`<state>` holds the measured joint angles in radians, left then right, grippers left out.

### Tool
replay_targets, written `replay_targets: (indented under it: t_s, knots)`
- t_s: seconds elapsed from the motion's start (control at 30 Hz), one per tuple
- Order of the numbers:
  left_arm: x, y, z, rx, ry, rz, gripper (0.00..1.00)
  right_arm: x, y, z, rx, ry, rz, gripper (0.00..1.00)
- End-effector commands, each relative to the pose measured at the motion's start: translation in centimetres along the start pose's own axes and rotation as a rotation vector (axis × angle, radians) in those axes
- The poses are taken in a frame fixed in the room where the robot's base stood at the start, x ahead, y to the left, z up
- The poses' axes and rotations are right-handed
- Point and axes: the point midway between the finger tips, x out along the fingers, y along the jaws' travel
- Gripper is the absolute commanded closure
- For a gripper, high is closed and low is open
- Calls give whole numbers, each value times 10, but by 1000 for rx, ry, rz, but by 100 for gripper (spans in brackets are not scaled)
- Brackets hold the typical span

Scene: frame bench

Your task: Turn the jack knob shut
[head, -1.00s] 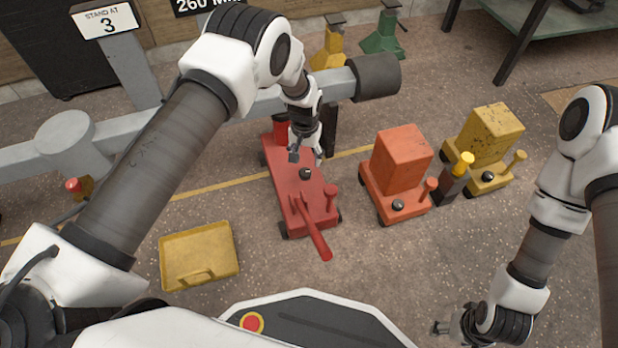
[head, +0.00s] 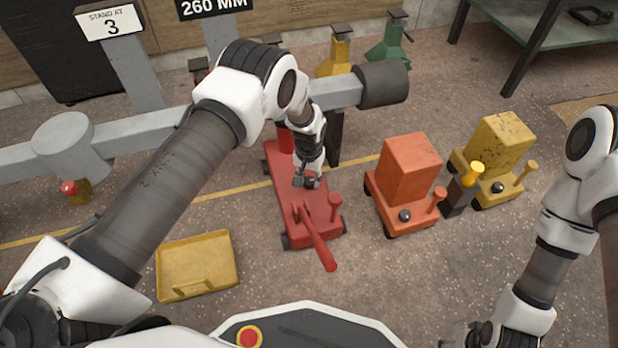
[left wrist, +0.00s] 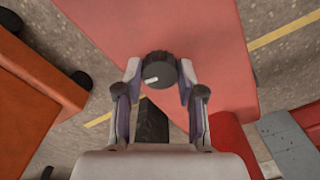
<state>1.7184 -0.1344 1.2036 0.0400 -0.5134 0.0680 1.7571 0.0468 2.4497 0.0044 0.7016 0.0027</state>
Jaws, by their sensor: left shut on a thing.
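The red floor jack (head: 285,200) stands on the floor in the middle of the head view, its handle pointing towards me. Its black round knob (left wrist: 158,70) has a white mark and shows between my left fingers in the left wrist view. My left gripper (head: 308,182) is over the jack's top, and its fingers (left wrist: 158,80) are shut on the knob from both sides. In the head view the gripper hides the knob. My right gripper is at the bottom edge of the head view, mostly cut off, so its jaws cannot be made out.
An orange jack (head: 408,170) and a yellow jack (head: 495,150) stand to the right, with a dark post with a yellow top (head: 462,190) between them. A yellow tray (head: 197,265) lies at the left. A grey beam (head: 340,92) runs behind the red jack.

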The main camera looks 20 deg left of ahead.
Motion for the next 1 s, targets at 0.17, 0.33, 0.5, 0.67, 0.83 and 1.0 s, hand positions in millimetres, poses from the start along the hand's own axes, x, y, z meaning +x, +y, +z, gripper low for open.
replay_targets:
  t_s: [0.17, 0.33, 0.5, 0.67, 0.83, 1.0]
  knots:
    - [0, 0, 0, 20, -1, 0, 96, -2, 0, 0, 0, -1, 0, 38]
    - [-1, 0, 1, 77, -1, 0, 96, -8, 0, 0, -1, -1, 0, 38]
    - [-2, 0, 1, 183, -2, 0, 96, -17, 0, 1, -3, -3, 0, 38]
    - [-2, 0, 1, 318, -2, 1, 96, -26, -1, 1, -5, -4, -1, 38]
    - [-2, 0, 1, 479, -2, 1, 96, -35, -1, 2, -7, -5, -1, 38]
    - [-1, 0, 1, 641, -2, 0, 96, -41, -1, 2, -8, -6, -1, 38]
